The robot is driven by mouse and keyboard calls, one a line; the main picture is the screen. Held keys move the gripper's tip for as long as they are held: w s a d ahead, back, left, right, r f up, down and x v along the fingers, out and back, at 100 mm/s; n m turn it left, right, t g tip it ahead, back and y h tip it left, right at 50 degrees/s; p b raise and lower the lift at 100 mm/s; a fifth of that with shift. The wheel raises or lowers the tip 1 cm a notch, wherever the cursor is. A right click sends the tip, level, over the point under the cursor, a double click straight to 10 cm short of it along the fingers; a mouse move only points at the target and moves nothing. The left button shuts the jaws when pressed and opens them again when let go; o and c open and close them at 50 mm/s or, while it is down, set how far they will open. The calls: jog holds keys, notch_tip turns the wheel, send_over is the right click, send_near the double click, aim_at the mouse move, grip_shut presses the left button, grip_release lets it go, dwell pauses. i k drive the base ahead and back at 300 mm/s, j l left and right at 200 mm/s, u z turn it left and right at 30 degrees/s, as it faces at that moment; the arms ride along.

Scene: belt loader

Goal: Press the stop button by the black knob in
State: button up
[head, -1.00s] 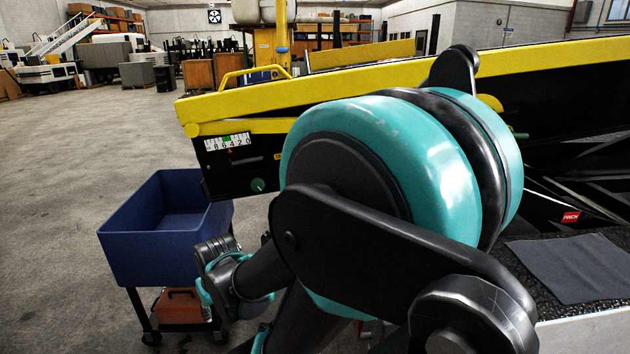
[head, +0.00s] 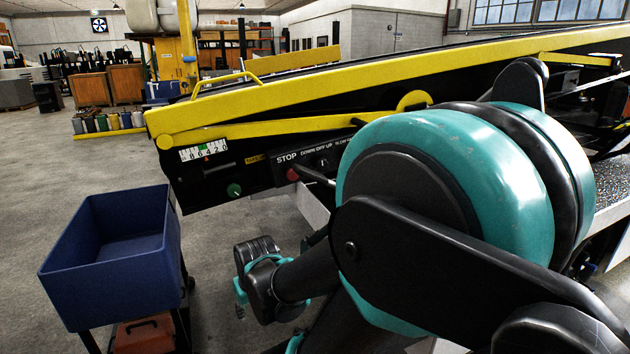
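The red stop button (head: 293,175) is on the black side panel of the belt loader, just under the white word STOP. The black knob (head: 323,163) is on the same panel to its right, under the words DOWN OFF UP. My large teal arm joint hides the panel further right. The end of my arm with my gripper (head: 246,284) seems to be low at the centre left, below the panel and apart from the button. Its fingers cannot be made out clearly.
A blue bin cart (head: 110,255) stands at the left, with an orange box (head: 142,335) beneath. The yellow rail (head: 300,93) runs above the panel. Open floor lies behind the cart.

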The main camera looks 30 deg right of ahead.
aim_at(290, 175)
jog(key=j+z, duration=0.3)
jog(key=k+j+z, duration=0.25)
jog(key=i+l+z, duration=0.25)
jog(key=k+l, duration=0.05)
jog(key=l, duration=0.05)
